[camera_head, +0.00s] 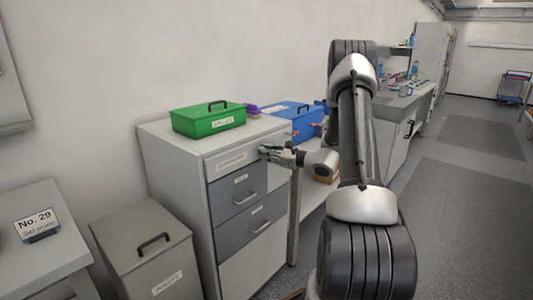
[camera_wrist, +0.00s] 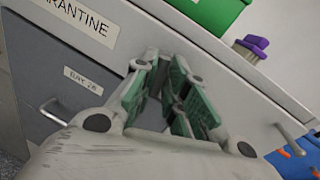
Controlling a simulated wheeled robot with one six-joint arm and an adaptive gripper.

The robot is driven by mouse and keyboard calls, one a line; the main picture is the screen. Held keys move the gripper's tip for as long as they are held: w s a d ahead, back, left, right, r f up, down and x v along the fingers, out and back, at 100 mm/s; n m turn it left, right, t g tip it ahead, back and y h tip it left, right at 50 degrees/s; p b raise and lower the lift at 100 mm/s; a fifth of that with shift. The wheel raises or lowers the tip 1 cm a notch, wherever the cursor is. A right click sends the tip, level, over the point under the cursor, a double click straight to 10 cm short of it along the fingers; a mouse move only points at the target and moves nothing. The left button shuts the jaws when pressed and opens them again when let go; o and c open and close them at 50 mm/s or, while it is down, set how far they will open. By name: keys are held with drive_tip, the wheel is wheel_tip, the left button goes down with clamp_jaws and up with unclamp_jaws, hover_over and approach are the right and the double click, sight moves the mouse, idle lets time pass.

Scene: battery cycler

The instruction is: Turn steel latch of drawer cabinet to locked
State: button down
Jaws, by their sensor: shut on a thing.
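The grey drawer cabinet (camera_head: 165,165) stands against the wall, with a pale top front above darker drawers. My gripper (camera_head: 266,150) is at the right part of that top front, right of its label. In the wrist view my gripper (camera_wrist: 162,72) has its green-padded fingers against the pale front, with a narrow gap between the pads. It is shut on the steel latch, which the fingers hide almost wholly, so its angle cannot be told. The drawers below look closed.
A green box (camera_head: 207,119) and a blue box (camera_head: 298,117) are behind and above my gripper. A purple-topped item (camera_wrist: 252,46) is between them. A drawer handle (camera_head: 245,199) juts out below. A lidded grey bin (camera_head: 143,244) stands left of the cabinet.

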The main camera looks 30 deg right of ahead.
drive_tip(key=shift+s+a+f+m, duration=0.1)
drive_tip(key=shift+f+m, duration=0.1)
drive_tip(key=shift+m, duration=0.4)
drive_tip(key=shift+s+a+f+m, duration=0.1)
drive_tip(key=shift+f+m, duration=0.05)
drive_tip(key=shift+m, duration=0.45)
drive_tip(key=shift+y, duration=0.3)
drive_tip(key=c, duration=1.5)
unclamp_jaws()
drive_tip(key=shift+w+a+r, duration=0.1)
drive_tip(key=shift+r, duration=0.1)
drive_tip(key=v, duration=1.2)
